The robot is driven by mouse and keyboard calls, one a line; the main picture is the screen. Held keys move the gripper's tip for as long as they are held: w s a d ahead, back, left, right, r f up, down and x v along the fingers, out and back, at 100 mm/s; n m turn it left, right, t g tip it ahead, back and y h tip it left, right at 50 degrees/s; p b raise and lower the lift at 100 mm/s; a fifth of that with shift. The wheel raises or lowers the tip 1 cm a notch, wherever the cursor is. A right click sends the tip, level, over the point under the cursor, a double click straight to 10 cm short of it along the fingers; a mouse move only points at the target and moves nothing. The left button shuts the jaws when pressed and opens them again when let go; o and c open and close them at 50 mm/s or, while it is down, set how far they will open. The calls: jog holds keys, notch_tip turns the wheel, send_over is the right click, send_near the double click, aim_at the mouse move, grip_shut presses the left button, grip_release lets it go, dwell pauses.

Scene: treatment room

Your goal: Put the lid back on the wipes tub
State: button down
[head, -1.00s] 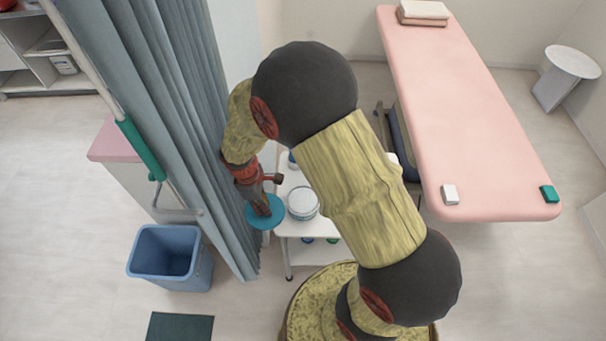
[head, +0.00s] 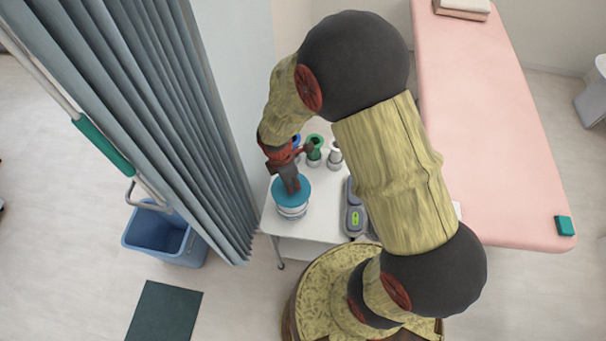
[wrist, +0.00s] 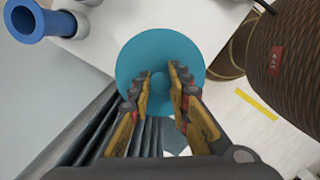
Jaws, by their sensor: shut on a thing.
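My gripper (head: 292,186) is shut on the small knob of the round blue lid (head: 280,192). In the wrist view my gripper (wrist: 160,83) has a finger on each side of the knob, and the lid (wrist: 158,48) looks flat to the camera. The white wipes tub (head: 292,211) stands upright on the white trolley, right below the lid. The lid covers the tub's opening in the head view and looks level and roughly centred. I cannot tell whether it is fully seated on the rim. The wrist view hides the tub behind the lid.
On the trolley top (head: 322,222), a green container (head: 315,148), a white one (head: 335,158) and a blue one (wrist: 25,20) stand behind the tub. A grey device (head: 354,215) lies to its right. The curtain (head: 150,120) hangs close on the left. A pink couch (head: 480,140) is at right.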

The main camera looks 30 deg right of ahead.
jog(key=shift+f+b, duration=2.2)
jog(key=shift+f, duration=0.1)
jog(key=shift+f+b, duration=0.35)
jog(key=shift+f, duration=0.55)
jog(key=shift+p, duration=0.55)
jog(key=shift+f+p, duration=0.15)
jog(key=shift+p, duration=0.15)
dwell(0.5)
jog(key=c, duration=1.6)
grip_release()
jog(key=shift+o, duration=1.3)
jog(key=shift+o, duration=1.2)
